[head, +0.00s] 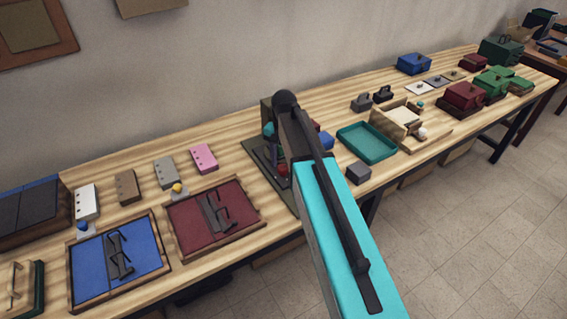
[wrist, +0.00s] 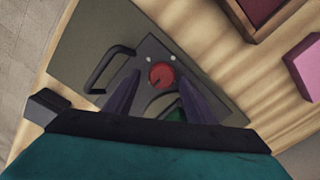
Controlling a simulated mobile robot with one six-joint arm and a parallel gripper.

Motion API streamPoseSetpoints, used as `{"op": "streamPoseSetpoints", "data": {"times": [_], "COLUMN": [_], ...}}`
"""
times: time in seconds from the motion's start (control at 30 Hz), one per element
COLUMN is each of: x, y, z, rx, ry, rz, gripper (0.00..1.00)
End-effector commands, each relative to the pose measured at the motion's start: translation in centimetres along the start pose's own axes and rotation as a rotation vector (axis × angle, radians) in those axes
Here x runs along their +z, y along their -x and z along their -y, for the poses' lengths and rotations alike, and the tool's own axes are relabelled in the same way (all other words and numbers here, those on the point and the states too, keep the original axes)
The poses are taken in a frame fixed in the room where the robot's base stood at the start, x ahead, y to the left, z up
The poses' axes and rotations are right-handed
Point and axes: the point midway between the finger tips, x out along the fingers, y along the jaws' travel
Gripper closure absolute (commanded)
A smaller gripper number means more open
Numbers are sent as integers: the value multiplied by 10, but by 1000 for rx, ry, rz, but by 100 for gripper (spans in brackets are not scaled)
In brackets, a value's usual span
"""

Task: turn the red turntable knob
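The red turntable knob (wrist: 161,75) is a round dial with a dark pointer mark, set on a dark plate (wrist: 150,48). In the head view a red piece of it shows low beside my arm (head: 283,170). My gripper (wrist: 158,83) is open, its two dark fingers pointing at the plate. In the wrist view the knob appears between and just beyond the fingertips. I cannot tell whether the fingers touch it. My arm hides most of the plate in the head view.
A black handle (wrist: 112,66) stands on the plate left of the knob. A green piece (wrist: 176,115) lies partly hidden behind the right finger. On the table, a maroon tray (head: 181,244) is to the left and a teal tray (head: 367,143) to the right.

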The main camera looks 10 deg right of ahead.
Motion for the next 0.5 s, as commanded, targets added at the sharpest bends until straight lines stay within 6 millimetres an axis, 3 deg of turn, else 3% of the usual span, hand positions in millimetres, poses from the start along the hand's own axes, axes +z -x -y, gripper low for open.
{"op": "streamPoseSetpoints", "data": {"times": [0.5], "x": [1], "y": [5], "z": [1], "rx": [-1], "ry": [2], "rz": [3], "gripper": [49]}}
